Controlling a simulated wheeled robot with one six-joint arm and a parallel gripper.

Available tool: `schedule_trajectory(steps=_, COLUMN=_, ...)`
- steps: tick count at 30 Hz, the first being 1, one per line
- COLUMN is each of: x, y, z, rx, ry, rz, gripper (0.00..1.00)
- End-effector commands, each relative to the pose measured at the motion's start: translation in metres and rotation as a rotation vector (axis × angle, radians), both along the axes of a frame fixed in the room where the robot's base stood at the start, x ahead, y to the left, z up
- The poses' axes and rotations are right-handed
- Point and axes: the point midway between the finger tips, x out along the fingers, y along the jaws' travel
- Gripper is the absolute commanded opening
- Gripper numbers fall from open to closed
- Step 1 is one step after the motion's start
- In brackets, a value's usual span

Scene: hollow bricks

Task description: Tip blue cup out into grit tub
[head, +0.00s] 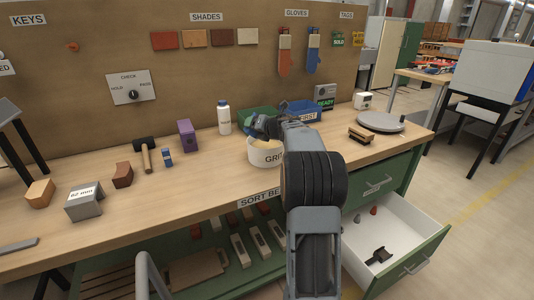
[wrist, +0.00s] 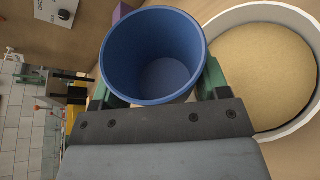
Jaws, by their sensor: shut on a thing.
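In the wrist view, the green fingers of my gripper (wrist: 162,86) are shut on the blue cup (wrist: 150,28), one on each side. The cup's mouth faces the camera, and its inside looks bare and blue. The tub (wrist: 311,22) is close beside the cup at the right, with tan grit (wrist: 262,78) in it.
A white bottle (head: 223,118) and purple block (head: 186,134) are to the left, a grey turntable (head: 380,121) to the right. An open drawer (head: 395,232) juts out at the lower right.

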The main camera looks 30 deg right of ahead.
Motion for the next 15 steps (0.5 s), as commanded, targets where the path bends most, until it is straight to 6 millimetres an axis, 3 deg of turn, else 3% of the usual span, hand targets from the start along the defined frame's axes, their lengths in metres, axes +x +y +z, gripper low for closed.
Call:
schedule_trajectory(steps=3, x=-0.0001, y=-0.0006, z=0.0008, rx=-0.141, ry=0.023, rz=0.0, gripper=0.38)
schedule_trajectory(steps=12, x=-0.0003, y=-0.0015, z=0.0, rx=-0.174, ry=0.029, rz=0.001, gripper=0.38)
schedule_trajectory(steps=15, x=-0.0006, y=-0.0036, z=-0.0021, rx=-0.267, ry=0.043, rz=0.0, gripper=0.38)
